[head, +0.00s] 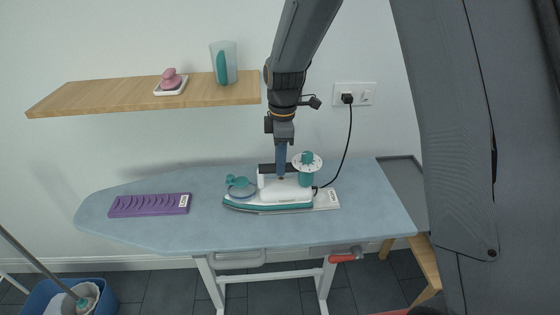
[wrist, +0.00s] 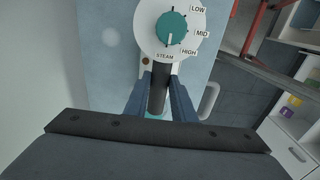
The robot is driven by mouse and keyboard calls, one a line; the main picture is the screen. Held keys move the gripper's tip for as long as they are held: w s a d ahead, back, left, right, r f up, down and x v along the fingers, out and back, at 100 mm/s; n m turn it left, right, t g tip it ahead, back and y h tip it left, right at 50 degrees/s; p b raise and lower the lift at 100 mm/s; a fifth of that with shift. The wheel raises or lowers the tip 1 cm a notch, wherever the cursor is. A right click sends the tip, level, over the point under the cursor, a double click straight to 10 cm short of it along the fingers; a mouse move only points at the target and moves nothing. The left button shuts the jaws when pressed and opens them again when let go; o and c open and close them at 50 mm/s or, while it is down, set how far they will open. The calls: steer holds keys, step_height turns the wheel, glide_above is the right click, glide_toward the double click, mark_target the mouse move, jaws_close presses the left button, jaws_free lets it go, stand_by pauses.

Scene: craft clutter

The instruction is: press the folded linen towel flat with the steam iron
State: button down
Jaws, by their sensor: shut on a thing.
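The steam iron (head: 285,192), white with a teal base, stands on the right half of the ironing board, over a pale rest plate (head: 328,201). My gripper (head: 281,172) reaches down from above and is shut on the iron's handle. In the wrist view, my fingers (wrist: 160,84) sit on both sides of the dark handle (wrist: 158,98). The teal steam dial (wrist: 171,28) is marked LOW, MID and HIGH. The folded towel (head: 150,205), purple with a row of curved wrinkles and a pale tag, lies on the left half of the board, apart from the iron.
The blue ironing board (head: 210,228) is bare between towel and iron. A black cord (head: 347,145) runs to the wall socket. A wooden shelf (head: 130,96) overhangs behind, holding a pink-knobbed item (head: 171,79) and a cup (head: 223,62).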

steer(key=shift+a+r, duration=0.15)
steer(key=shift+a, duration=0.8)
